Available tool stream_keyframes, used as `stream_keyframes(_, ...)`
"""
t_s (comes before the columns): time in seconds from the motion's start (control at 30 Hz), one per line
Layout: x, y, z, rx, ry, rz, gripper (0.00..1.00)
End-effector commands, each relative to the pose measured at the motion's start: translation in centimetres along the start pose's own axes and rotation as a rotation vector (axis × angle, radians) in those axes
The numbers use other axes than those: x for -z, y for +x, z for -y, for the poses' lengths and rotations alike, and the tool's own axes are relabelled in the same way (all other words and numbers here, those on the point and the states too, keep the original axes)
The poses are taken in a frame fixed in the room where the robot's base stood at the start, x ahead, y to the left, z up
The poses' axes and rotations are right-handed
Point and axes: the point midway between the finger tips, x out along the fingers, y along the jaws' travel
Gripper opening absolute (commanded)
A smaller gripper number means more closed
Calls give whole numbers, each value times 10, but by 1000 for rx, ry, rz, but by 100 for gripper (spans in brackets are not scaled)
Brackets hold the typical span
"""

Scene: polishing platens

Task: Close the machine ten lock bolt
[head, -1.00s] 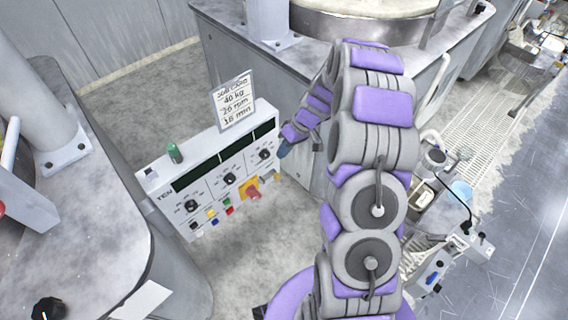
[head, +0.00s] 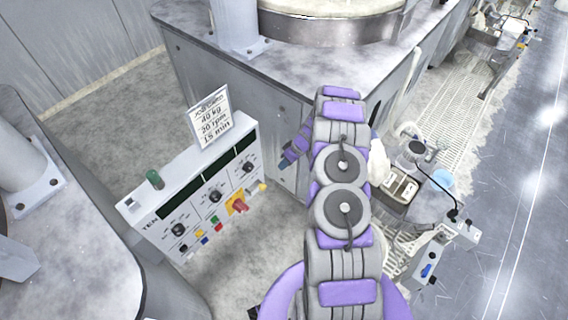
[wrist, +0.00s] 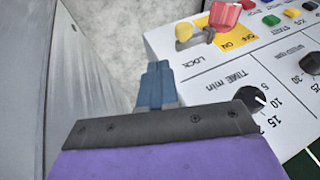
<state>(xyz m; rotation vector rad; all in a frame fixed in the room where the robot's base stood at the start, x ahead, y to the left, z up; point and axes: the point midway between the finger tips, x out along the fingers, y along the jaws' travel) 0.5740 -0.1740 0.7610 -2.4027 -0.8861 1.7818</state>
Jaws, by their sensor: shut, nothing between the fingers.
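The machine ten control panel (head: 222,195) is a white sloped box marked TEN. A small yellow lock bolt (head: 262,187) sits at its right end, and in the wrist view the yellow bolt knob (wrist: 184,32) stands beside the word LOCK. Next to it is a red switch handle (head: 238,206) on a yellow plate, also in the wrist view (wrist: 228,16). My gripper (head: 287,160) is right of the panel's end, apart from the bolt. In the wrist view its blue fingers (wrist: 155,85) are together and empty, below and left of the yellow knob.
A job card (head: 212,120) stands on the panel's top, with a green lamp (head: 154,179) at its left. Another machine top (head: 75,230) fills the left. Concrete floor shows around the panel.

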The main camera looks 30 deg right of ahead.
Motion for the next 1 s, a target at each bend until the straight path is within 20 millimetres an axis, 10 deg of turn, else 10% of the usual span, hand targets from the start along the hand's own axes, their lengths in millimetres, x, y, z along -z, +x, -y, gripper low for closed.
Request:
stream_keyframes(0.4,-2,72,5,0,1,0,0)
stream_keyframes(1.0,-6,92,26,-1,0,0,0)
